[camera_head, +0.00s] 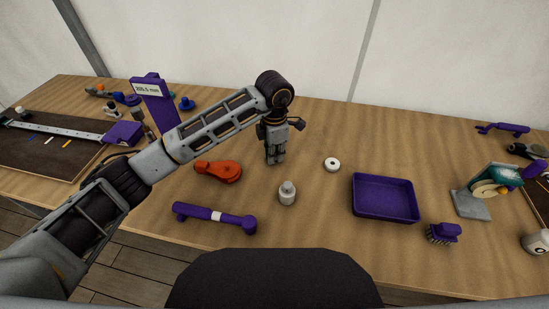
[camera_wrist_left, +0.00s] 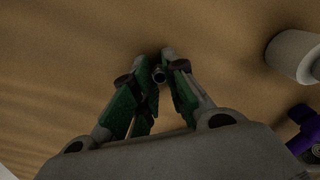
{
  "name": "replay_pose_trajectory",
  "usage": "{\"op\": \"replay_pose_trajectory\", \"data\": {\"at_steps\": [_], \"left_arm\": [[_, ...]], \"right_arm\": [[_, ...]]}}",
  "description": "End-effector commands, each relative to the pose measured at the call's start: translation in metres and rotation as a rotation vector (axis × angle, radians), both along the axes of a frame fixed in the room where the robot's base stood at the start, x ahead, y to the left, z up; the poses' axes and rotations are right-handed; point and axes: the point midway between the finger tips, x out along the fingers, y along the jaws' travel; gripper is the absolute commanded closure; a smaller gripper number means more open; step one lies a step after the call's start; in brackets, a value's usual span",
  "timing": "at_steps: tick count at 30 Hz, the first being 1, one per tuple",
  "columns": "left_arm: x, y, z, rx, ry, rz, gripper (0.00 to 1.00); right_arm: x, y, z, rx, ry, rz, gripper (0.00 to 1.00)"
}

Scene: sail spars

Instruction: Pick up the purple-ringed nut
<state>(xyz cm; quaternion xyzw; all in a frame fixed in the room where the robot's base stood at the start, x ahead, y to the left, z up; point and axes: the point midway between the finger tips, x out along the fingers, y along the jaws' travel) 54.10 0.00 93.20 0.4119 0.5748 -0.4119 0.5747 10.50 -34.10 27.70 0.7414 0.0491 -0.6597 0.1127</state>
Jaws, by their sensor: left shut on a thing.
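My left gripper (camera_head: 275,159) points down over the middle of the table. In the left wrist view its fingers (camera_wrist_left: 162,72) are closed together at the tips around a small grey round piece (camera_wrist_left: 159,75). The fingers hide most of this piece. I see no purple ring on it and cannot tell whether it is the nut. No purple-ringed nut shows clearly elsewhere in the head view. My right gripper is not in view.
Around the gripper lie an orange tool (camera_head: 218,171), a grey bottle-like weight (camera_head: 287,193), a white ring (camera_head: 332,164) and a purple bar with a white band (camera_head: 190,212). A purple tray (camera_head: 385,214) stands at right. A purple-handled brush (camera_head: 443,233) lies near the front edge.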

Motion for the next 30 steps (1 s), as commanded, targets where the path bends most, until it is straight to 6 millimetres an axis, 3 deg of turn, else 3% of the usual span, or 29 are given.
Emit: {"op": "replay_pose_trajectory", "data": {"at_steps": [16,30], "left_arm": [[0.001,0.0,0.011,0.0,-0.002,0.0,1.0],[0.001,0.0,0.07,0.0,-0.003,-0.001,1.0]], "right_arm": [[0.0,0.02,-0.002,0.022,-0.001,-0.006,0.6],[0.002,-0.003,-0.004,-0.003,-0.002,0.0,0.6]]}}
